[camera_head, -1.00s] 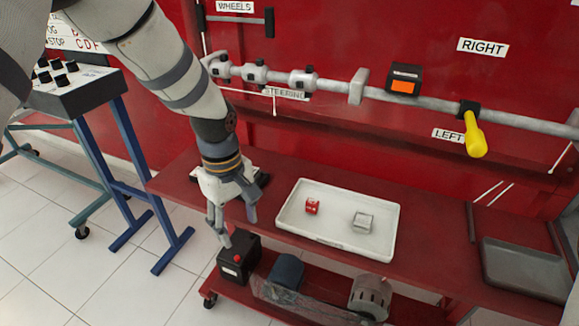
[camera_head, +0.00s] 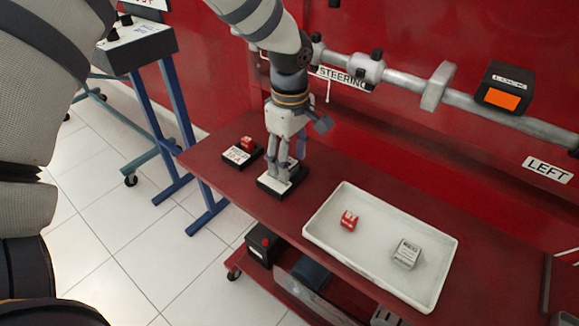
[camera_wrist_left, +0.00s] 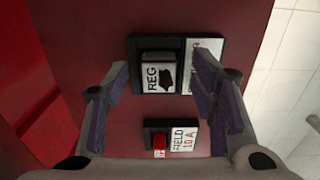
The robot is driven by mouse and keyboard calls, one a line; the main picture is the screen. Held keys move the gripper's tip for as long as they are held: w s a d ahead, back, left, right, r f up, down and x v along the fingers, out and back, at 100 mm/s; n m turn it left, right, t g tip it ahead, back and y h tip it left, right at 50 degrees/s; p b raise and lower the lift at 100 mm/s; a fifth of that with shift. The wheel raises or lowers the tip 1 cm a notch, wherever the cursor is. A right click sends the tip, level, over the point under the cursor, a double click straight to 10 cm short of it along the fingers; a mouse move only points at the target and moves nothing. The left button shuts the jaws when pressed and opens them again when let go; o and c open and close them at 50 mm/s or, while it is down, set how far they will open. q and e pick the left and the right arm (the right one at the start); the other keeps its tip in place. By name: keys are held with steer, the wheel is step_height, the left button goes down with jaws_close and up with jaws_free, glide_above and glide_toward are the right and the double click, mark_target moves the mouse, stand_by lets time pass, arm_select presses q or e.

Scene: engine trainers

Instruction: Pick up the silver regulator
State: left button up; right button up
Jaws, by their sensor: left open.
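In the left wrist view, a block with a white "REG" label and a dark mark (camera_wrist_left: 158,76) sits on a black base (camera_wrist_left: 190,42) with a white plate. My left gripper (camera_head: 281,172) is open above this base, on the left part of the red table; its fingers (camera_wrist_left: 160,88) show on either side of the block, and I cannot tell if they touch it. In the head view the gripper hides that block. Another silver block (camera_head: 407,254) with a dark-lettered label lies in the white tray, right of my gripper. My right gripper is not in view.
The white tray (camera_head: 327,243) also holds a red block (camera_head: 348,220). A second black base with a red block (camera_head: 247,143) stands left of my gripper, labelled "FIELD 10A" in the wrist view. A steering bar (camera_head: 398,80) runs behind the table (camera_head: 215,152).

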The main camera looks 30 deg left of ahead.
arm_select(q)
steer(key=shift+f, duration=0.45)
jaws_close()
step_height(320, 180, up, 3)
steer(key=shift+w+r, duration=0.1)
steer(key=s+d+r+p, duration=0.3)
steer(key=s+d+r, duration=0.2)
steer(key=s+r, duration=0.5)
steer(key=s, duration=0.3)
steer(key=shift+d, duration=0.2)
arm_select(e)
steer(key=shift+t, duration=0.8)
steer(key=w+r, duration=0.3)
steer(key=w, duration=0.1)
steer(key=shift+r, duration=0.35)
